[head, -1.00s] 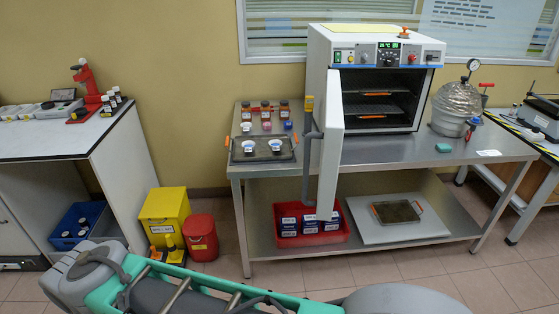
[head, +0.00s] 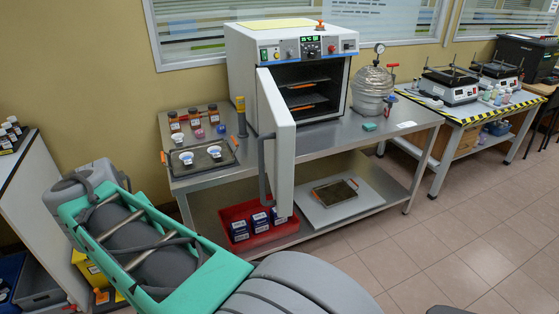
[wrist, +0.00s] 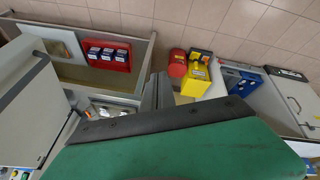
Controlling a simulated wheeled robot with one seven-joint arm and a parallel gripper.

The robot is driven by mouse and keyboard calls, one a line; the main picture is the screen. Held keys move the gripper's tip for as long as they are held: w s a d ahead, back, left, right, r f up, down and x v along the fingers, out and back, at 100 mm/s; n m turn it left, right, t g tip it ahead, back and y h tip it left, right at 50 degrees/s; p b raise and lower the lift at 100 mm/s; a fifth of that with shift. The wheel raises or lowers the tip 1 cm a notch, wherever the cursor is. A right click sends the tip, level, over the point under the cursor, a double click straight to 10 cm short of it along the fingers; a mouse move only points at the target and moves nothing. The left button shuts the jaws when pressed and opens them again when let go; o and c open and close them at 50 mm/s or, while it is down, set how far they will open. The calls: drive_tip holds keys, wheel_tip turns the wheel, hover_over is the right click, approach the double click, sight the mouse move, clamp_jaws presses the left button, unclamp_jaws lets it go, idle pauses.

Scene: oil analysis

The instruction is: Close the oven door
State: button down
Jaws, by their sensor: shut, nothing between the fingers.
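The oven (head: 290,45) is a white box on the steel table with a lit control panel along its top. Its door (head: 282,140) is swung wide open, standing out toward me from the left side of the opening, with a long grey handle (head: 263,170) on its outer face. In the wrist view the door (wrist: 38,115) fills the left edge, with its handle (wrist: 22,80) across it. My gripper (wrist: 160,90) shows as dark fingers in the wrist view, shut and empty, to the right of the door and apart from it. It is out of sight in the head view.
A tray with cups (head: 233,149) and several bottles stand left of the oven. A red bin of boxes (head: 235,238) sits on the lower shelf. A vacuum vessel (head: 372,90) stands right of the oven. Floor at right is clear (head: 450,220).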

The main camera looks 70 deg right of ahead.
drive_tip(key=s+d+r+m+g+h, duration=0.1)
drive_tip(key=d+r+m, duration=0.1)
drive_tip(key=d, duration=0.4)
drive_tip(key=s+d+r+m+g+h, duration=0.1)
drive_tip(key=d+r, duration=0.2)
drive_tip(key=d, duration=0.3)
drive_tip(key=m+g+h+p, duration=0.1)
drive_tip(key=m+g, duration=0.3)
drive_tip(key=m, duration=0.2)
approach(276, 170)
drive_tip(key=x, duration=0.4)
drive_tip(key=shift+s+f, duration=0.15)
drive_tip(key=shift+f, duration=0.1)
